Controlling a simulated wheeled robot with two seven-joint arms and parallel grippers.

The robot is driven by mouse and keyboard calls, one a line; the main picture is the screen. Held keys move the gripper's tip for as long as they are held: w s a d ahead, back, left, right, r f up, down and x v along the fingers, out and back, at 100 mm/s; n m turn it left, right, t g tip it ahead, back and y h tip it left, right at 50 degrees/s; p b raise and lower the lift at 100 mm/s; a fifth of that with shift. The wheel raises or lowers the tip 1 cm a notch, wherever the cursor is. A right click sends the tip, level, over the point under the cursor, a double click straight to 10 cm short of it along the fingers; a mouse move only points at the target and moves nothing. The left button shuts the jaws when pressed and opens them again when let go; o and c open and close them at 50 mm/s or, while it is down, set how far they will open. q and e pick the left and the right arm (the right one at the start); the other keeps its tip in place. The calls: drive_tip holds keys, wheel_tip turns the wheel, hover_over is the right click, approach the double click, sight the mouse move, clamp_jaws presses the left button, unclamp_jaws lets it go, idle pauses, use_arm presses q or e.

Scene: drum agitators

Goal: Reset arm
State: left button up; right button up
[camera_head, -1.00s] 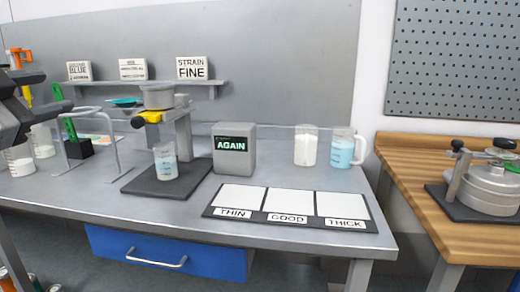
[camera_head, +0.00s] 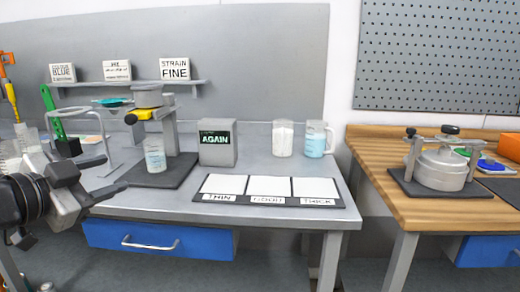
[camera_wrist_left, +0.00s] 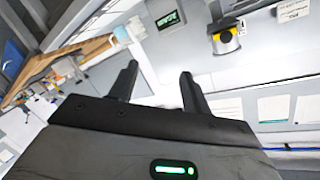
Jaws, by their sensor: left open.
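My left gripper (camera_head: 100,180) is open and empty at the left front edge of the grey bench (camera_head: 230,210). In the left wrist view its two dark fingers (camera_wrist_left: 158,88) stand apart with nothing between them. My right gripper is not in view.
A board with three white panels labelled THIN, GOOD and THICK (camera_head: 271,202) lies at the bench front. A white-filled beaker (camera_head: 283,138) and a blue-filled jug (camera_head: 315,140) stand behind it. A wooden bench (camera_head: 385,150) at right bears a metal pot (camera_head: 442,168).

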use_arm(q)
drive_tip(key=s+d+f+n+g+h+p, duration=0.1)
drive_tip(key=d+f, duration=0.4)
drive_tip(key=f, duration=0.4)
drive_tip(key=s+d+f+n+g+h+p, duration=0.1)
drive_tip(key=s+d+f, duration=0.1)
drive_tip(key=d+f, duration=0.45)
drive_tip(key=s+d+f+n+g+y, duration=0.1)
drive_tip(key=s+d+f+n, duration=0.1)
drive_tip(key=s+f, duration=0.5)
drive_tip(key=s+d+f+n+g+y+p, duration=0.1)
drive_tip(key=s+d+f+n+y, duration=0.1)
drive_tip(key=s+f, duration=0.5)
wheel_tip(320, 180, down, 4)
drive_tip(key=d+n, duration=0.1)
drive_tip(key=n, duration=0.1)
drive_tip(key=shift+s+d+f+n+g, duration=0.15)
drive_tip(key=shift+s+f+n+g, duration=0.15)
drive_tip(key=shift+s+g, duration=0.1)
